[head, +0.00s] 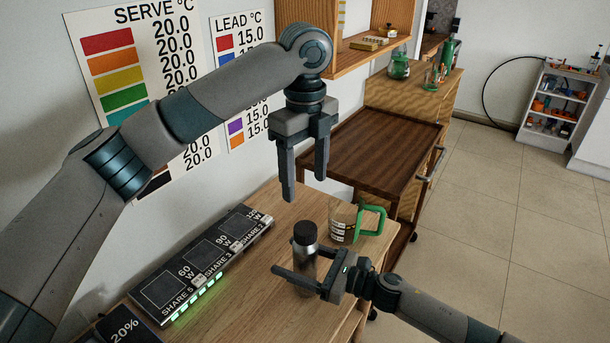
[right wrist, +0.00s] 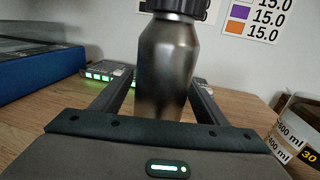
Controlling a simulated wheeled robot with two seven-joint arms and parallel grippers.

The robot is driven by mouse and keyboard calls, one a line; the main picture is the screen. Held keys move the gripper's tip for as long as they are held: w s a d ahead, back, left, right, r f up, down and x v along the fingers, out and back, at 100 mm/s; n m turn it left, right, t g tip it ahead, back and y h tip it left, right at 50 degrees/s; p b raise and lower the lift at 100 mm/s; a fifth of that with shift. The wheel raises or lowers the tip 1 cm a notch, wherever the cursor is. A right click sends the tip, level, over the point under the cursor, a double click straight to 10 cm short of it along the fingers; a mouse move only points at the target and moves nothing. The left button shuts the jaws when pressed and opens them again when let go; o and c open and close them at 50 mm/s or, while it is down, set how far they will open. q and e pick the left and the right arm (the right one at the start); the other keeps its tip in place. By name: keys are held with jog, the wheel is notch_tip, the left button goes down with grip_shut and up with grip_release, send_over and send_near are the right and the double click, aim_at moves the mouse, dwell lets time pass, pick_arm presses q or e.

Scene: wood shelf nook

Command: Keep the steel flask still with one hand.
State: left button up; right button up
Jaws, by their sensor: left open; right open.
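The steel flask (head: 304,268), dark grey metal with a black cap, stands upright on the wooden table near its right edge. It also shows large in the right wrist view (right wrist: 166,68), its cap cut off by the top edge. My right gripper (head: 297,262) is low over the table, coming in from the right. Its open fingers lie on either side of the flask's body; whether either touches it I cannot tell. My left gripper (head: 304,190) hangs open and empty, pointing down, above and behind the flask.
A measuring jug with a green handle (head: 342,222) stands close behind the flask. A black panel with green lights (head: 205,262) lies along the table's left side. A brown wooden trolley (head: 385,150) stands behind. Bare tabletop shows left of the flask.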

pick_arm(q)
notch_tip(320, 180, down, 5)
jog(key=b, duration=0.5)
jog(key=shift+f, duration=0.2)
pick_arm(e)
jog(key=v, duration=1.7)
jog(key=shift+d, duration=0.2)
pick_arm(q)
jog(key=shift+d, duration=0.1)
pick_arm(e)
jog(key=shift+s+d, duration=0.1)
